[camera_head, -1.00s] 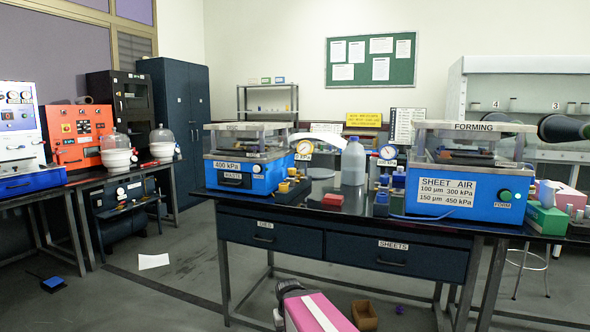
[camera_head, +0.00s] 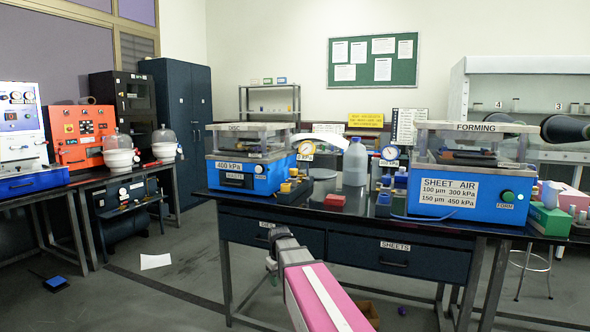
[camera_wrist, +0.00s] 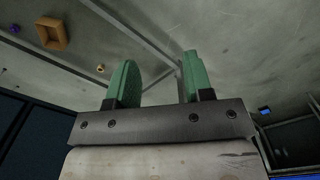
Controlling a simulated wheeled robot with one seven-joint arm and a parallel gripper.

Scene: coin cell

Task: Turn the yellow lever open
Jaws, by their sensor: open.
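I cannot make out a yellow lever for certain. Small yellow parts (camera_head: 287,187) sit at the right front of the blue disc machine (camera_head: 232,177) on the bench; at this size I cannot tell whether one is a lever. My gripper (camera_wrist: 157,75) is open and empty in the wrist view, its two green fingers apart above the grey floor. In the head view it also shows (camera_head: 271,270), mostly hidden by my pink arm, low in front of the bench drawers and well below the yellow parts.
The black bench (camera_head: 345,210) has two drawers and metal legs. A brown open box (camera_wrist: 51,34) and a purple item (camera_wrist: 14,29) lie on the floor.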

